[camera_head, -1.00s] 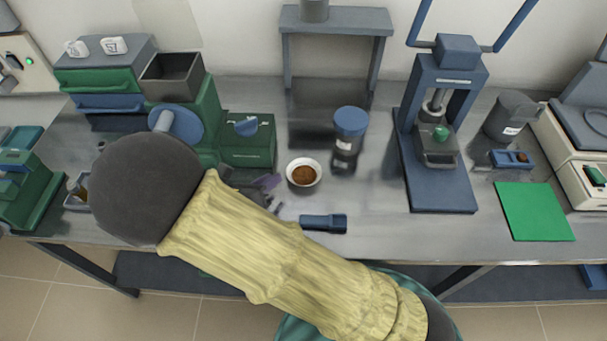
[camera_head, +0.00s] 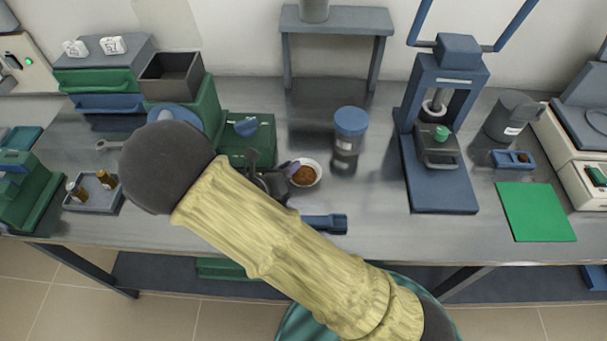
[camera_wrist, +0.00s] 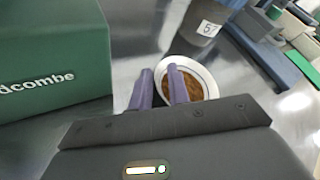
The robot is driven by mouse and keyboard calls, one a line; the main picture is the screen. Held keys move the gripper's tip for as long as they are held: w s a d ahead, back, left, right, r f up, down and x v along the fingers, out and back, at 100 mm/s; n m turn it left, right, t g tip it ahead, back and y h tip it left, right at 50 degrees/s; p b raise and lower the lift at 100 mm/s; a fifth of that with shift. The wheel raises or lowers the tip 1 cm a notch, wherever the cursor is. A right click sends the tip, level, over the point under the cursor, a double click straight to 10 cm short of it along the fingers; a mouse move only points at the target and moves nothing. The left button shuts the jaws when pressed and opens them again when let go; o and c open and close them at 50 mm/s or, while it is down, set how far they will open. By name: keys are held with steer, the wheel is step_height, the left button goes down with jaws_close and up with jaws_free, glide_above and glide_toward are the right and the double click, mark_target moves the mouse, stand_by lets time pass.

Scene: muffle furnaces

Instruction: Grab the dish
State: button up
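The dish (camera_head: 317,181) is a small white round bowl with brown powder in it, upright on the metal bench. My gripper (camera_head: 290,168) is at its left edge in the head view, and my arm hides part of the hand. In the wrist view, two purple fingers (camera_wrist: 160,72) stand apart with a gap between them. The dish (camera_wrist: 211,78) shows behind and right of them. The right finger overlaps the dish and its powder; the left finger is just outside the left rim. I cannot tell whether either finger touches the dish.
A blue-lidded jar (camera_head: 347,150) stands behind and right of the dish. A green box (camera_head: 262,135) is behind and left. A dark blue cylindrical tool (camera_head: 330,224) lies in front. A blue press (camera_head: 440,185) stands farther right, with a green mat (camera_head: 535,211) beyond it.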

steer(key=shift+w+d, duration=0.1)
steer(key=shift+w, duration=0.1)
steer(key=shift+c, duration=0.2)
jaws_close()
step_height(320, 180, up, 10)
steer(key=p, duration=0.1)
stand_by(0.6)
stand_by(0.4)
